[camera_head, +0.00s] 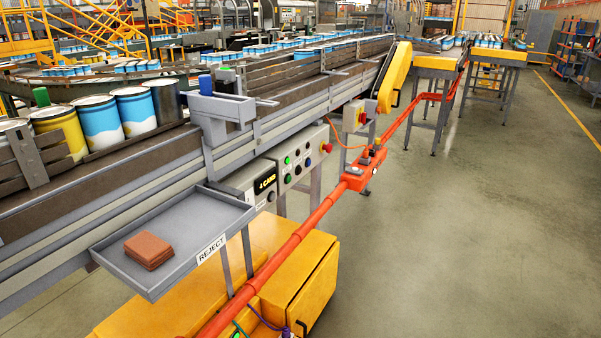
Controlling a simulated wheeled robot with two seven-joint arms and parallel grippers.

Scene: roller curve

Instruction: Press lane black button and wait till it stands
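The control panel (300,158) is a grey box on the side of the conveyor lane (150,160). It carries several small round buttons, some green, some red and some dark. Beside the panel on the left, a display (265,183) reads "4 CANS". An orange box (366,172) on the orange rail carries small dark and light knobs.
Blue-white and yellow cans (102,121) stand on the lane at left. A grey REJECT tray (185,225) holds a brown stack (148,249). An orange rail (310,225) runs past a yellow cabinet (300,285). The concrete floor (480,220) at right is clear.

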